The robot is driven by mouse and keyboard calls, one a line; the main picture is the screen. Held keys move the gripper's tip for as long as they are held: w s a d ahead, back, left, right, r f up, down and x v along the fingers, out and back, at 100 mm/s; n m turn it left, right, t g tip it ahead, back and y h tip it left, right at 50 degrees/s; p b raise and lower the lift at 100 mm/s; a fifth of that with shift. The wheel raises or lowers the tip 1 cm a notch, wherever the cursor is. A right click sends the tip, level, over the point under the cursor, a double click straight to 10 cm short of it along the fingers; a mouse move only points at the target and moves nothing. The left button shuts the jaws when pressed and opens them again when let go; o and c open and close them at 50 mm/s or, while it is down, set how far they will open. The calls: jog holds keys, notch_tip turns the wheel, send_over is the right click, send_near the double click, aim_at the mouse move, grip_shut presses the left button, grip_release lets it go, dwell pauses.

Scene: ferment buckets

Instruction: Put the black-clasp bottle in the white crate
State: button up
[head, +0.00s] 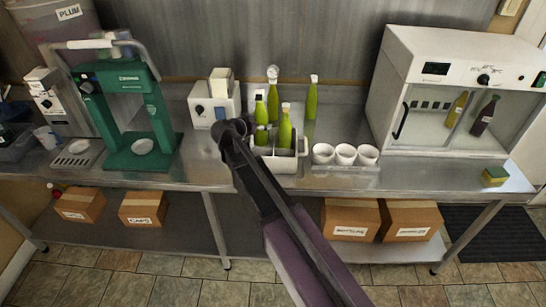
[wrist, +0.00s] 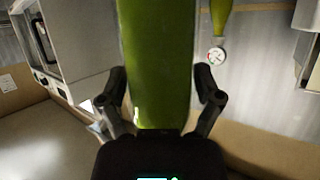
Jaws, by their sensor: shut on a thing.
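My gripper (wrist: 160,88) is shut on a green bottle (wrist: 158,60), with one finger on each side of it in the wrist view. The held bottle's cap and clasp are out of that view, so its clasp colour cannot be told. In the head view my arm hides the gripper, beside the left end of the white crate (head: 286,164).
White cups (head: 345,153) stand right of the crate. A white cabinet (head: 450,90) with bottles inside is farther right. A green press (head: 130,110) and a white device (head: 212,108) stand left.

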aim_at(256, 139)
jog(key=shift+f, duration=0.15)
notch_tip(256, 139, down, 6)
jog(key=b, duration=0.6)
dwell(0.5)
jog(key=shift+f+b, duration=1.85)
jog(key=shift+b, duration=0.2)
jog(key=shift+f, duration=0.1)
jog(key=o, duration=1.1)
jog(key=shift+r, duration=0.2)
